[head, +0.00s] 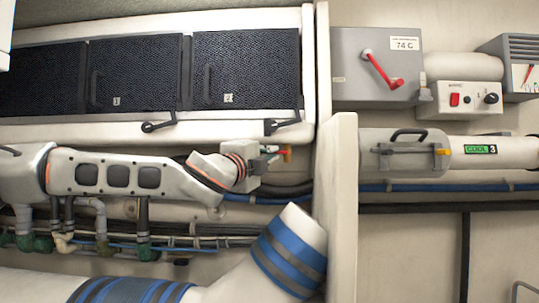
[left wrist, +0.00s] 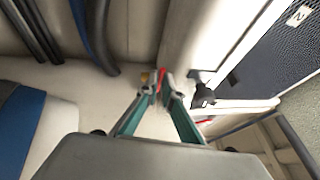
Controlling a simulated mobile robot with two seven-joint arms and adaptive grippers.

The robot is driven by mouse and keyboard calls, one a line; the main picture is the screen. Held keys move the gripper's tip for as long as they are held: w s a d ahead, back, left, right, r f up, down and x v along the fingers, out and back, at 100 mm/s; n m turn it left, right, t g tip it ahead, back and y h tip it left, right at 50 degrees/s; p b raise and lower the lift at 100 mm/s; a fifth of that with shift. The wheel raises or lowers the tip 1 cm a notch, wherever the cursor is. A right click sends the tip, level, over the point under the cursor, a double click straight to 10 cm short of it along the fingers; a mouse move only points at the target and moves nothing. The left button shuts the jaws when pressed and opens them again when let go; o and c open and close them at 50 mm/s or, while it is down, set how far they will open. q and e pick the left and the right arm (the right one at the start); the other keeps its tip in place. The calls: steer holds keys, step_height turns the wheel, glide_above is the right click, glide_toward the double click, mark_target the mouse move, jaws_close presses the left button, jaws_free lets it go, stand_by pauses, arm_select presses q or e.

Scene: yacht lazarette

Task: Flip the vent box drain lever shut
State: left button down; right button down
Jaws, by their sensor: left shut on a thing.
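A small red lever (head: 288,150) with a yellow-brass part sits low on the wall, beneath the right end of the dark mesh vent panels (head: 246,70). My left gripper (head: 275,152) reaches it from the left, its teal fingers closed at the lever. In the left wrist view the fingertips (left wrist: 159,88) are close together, with the red lever (left wrist: 162,73) between them and the brass part just to the left. The fingers hide much of the lever, so its exact angle is hard to tell. My right gripper is not in view.
A white upright partition (head: 343,200) stands just right of the lever. Black latches (head: 283,123) hang above it. Dark and blue hoses run behind and below. A white tube with blue bands (head: 290,250) rises below. A grey box with a red handle (head: 376,68) is at upper right.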

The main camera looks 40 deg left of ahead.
arm_select(q)
steer(key=c, duration=2.5)
jaws_free()
steer(key=v, duration=1.2)
steer(key=shift+a, duration=0.1)
